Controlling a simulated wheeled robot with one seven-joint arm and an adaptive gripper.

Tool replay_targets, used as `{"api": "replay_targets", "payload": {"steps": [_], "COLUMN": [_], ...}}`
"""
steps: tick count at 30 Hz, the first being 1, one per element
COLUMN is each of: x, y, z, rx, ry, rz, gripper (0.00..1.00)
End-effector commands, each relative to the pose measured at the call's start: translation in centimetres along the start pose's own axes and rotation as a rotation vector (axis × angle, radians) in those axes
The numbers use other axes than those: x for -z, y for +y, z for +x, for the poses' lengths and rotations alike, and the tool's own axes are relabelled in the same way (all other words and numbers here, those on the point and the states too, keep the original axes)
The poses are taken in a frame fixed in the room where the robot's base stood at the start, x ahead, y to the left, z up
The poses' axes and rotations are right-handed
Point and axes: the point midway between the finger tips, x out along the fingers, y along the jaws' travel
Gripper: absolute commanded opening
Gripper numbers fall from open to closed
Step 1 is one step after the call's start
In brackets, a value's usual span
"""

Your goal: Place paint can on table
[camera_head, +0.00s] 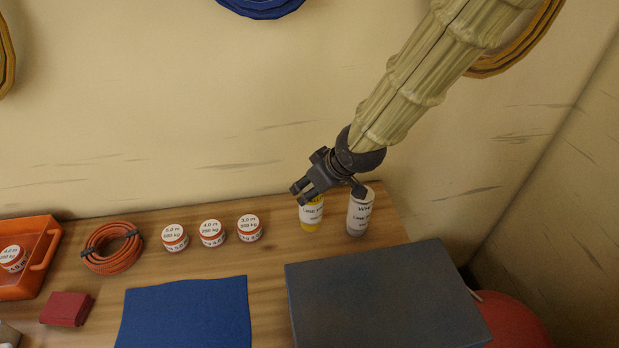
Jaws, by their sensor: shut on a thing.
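A yellow paint can (311,216) with a white label stands upright on the wooden table (272,262), near the back wall. My gripper (328,193) is over its top and hides the upper part. It appears shut on this can, though the contact is not clearly visible. A white paint can (358,217) with a grey base stands just to the right. One dark finger of my gripper overlaps its top in the picture; I cannot tell whether they touch.
A dark grey box (380,298) and a blue mat (186,312) lie in front. Several small labelled tubs (212,233), a coiled orange hose (112,248), a red block (66,310) and an orange tray (40,281) are at left. Bare wood lies between tubs and mat.

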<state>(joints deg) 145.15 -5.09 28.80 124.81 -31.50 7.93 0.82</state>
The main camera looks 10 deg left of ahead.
Motion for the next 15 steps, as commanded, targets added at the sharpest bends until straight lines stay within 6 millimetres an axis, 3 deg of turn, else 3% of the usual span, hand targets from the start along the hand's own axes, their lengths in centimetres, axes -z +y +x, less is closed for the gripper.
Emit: {"api": "replay_targets", "payload": {"steps": [6,15], "x": [2.2,2.9], "y": [2.1,3.1], "z": [1.5,2.5], "rx": [0.001,0.0], "ry": [0.001,0.0], "rz": [0.001,-0.001], "gripper": [0.0,0.0]}}
